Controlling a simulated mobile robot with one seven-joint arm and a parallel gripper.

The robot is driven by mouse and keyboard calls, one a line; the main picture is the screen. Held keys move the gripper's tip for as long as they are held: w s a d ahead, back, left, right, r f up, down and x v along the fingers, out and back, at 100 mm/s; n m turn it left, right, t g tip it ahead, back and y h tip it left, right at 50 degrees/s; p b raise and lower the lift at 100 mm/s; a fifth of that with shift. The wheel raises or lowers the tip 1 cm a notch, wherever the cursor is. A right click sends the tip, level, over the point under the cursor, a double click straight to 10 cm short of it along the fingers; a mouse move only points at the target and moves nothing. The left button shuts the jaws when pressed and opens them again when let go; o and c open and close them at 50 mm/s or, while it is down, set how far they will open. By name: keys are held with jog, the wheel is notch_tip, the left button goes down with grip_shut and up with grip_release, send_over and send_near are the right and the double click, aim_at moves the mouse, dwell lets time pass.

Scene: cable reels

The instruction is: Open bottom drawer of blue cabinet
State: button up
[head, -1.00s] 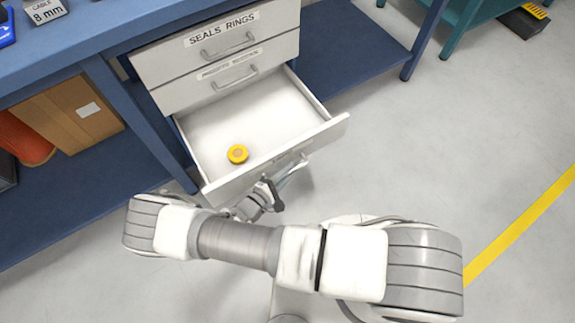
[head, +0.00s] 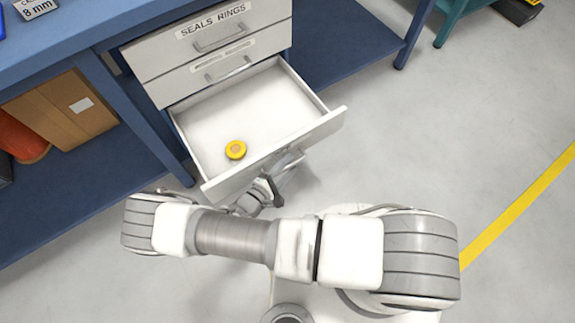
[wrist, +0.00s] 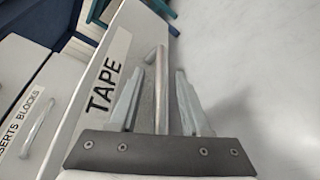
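The lowest drawer (head: 262,100) of the cabinet is pulled well out, and its white interior shows. Its front is labelled TAPE in the wrist view (wrist: 100,80). A yellow roll (head: 235,149) lies inside near the front. A metal bar handle (wrist: 160,95) is on that front. My gripper (wrist: 161,72) has one finger on each side of the bar, the left one between bar and drawer front. The fingers stand apart with a visible gap at the right of the bar; contact at the left is unclear. My arm partly hides the gripper in the head view.
The SEALS RINGS drawer (head: 205,38) and the drawer below it (head: 200,82) are shut. A blue bench (head: 95,25) surrounds the cabinet, with a cardboard box (head: 62,115) on its lower shelf at left. Grey floor (head: 430,130) is clear at right, crossed by a yellow line (head: 515,210).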

jog(key=p+v, duration=0.2)
jog(key=v, duration=1.5)
jog(key=shift+s, duration=0.2)
jog(key=shift+r, duration=0.1)
